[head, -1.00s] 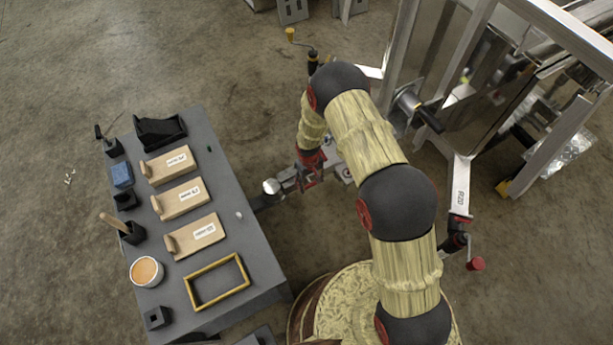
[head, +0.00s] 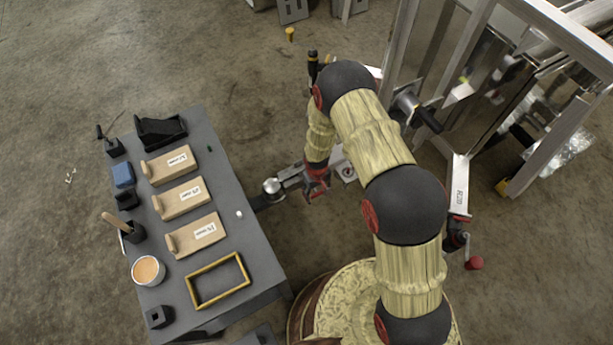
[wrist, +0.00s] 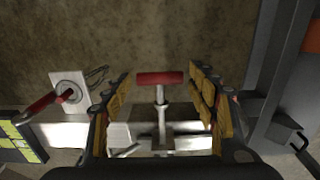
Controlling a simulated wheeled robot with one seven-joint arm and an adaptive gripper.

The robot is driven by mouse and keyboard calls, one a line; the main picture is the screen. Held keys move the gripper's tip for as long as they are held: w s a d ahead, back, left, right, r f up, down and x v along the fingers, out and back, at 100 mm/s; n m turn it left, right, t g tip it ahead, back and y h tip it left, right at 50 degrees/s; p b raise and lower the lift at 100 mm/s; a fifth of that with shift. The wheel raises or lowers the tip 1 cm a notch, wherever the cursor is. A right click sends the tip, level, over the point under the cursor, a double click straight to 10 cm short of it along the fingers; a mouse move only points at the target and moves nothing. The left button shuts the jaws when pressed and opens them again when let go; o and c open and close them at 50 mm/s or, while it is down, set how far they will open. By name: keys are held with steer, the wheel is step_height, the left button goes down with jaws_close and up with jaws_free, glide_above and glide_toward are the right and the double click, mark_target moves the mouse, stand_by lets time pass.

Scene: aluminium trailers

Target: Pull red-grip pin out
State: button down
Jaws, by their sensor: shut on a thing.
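The red-grip pin (wrist: 158,78) is at the centre of the wrist view, a short red crossbar on a thin metal shank. In the head view my gripper (head: 318,182) is low beside the trailer coupling (head: 290,181), right of the grey table. The pin cannot be made out there.
Another red handle (wrist: 45,103) shows at left in the wrist view. Floor at upper left is mostly clear.

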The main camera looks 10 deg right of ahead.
steer(key=s, duration=0.1)
steer(key=s+d, duration=0.1)
steer(key=s, duration=0.1)
steer(key=shift+s+d+b, duration=0.2)
steer(key=shift+b, duration=0.2)
steer(key=shift+r, duration=0.1)
stand_by(0.5)
